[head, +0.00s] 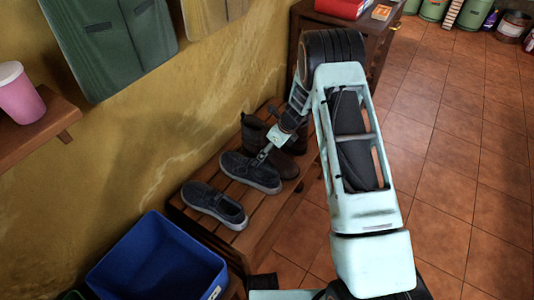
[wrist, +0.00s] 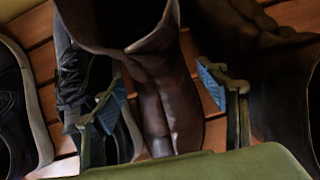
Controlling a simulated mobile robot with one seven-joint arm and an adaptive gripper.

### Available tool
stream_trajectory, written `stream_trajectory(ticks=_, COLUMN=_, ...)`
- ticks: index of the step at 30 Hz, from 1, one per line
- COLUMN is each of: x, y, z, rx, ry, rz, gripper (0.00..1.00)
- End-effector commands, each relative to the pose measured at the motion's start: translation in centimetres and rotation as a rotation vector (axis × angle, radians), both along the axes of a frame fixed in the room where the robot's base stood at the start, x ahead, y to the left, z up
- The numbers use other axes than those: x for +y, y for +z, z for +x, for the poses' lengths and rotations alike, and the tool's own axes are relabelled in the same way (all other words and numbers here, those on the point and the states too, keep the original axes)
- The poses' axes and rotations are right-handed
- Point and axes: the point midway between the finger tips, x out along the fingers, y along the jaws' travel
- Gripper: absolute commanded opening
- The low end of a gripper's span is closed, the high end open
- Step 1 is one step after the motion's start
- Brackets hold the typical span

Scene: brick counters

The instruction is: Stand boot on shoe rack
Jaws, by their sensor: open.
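A second dark brown boot (wrist: 285,95) is at the right of the wrist view. In the head view, brown boots (head: 254,130) are on the rack around my gripper (head: 264,155), partly hidden by my arm. Which of them is between the fingers is unclear there.
Two dark slip-on shoes lie on the rack, one (head: 250,172) close to my gripper and one (head: 213,203) nearer the front. A blue bin (head: 160,262) stands beside the rack's near end. A wooden cabinet (head: 378,50) is behind. The tiled floor (head: 455,170) at right is clear.

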Motion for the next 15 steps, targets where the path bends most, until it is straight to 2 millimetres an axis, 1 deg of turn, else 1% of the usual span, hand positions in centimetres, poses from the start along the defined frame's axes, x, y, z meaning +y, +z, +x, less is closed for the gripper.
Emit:
stream_trajectory(ticks=1, x=0.3, y=-1.3, z=0.2, rx=0.002, ry=0.002, rz=0.000, gripper=0.67)
stream_trajectory(ticks=3, x=0.6, y=-2.2, z=0.4, rx=0.002, ry=0.002, rz=-0.001, gripper=0.67)
stream_trajectory(ticks=6, x=0.9, y=-2.8, z=0.7, rx=0.000, ry=0.001, rz=0.000, gripper=0.67)
stream_trajectory(ticks=14, x=0.9, y=-3.0, z=0.8, rx=0.001, ry=0.000, rz=0.000, gripper=0.67)
stream_trajectory(ticks=15, x=0.9, y=-3.0, z=0.8, rx=0.001, ry=0.000, rz=0.000, gripper=0.63)
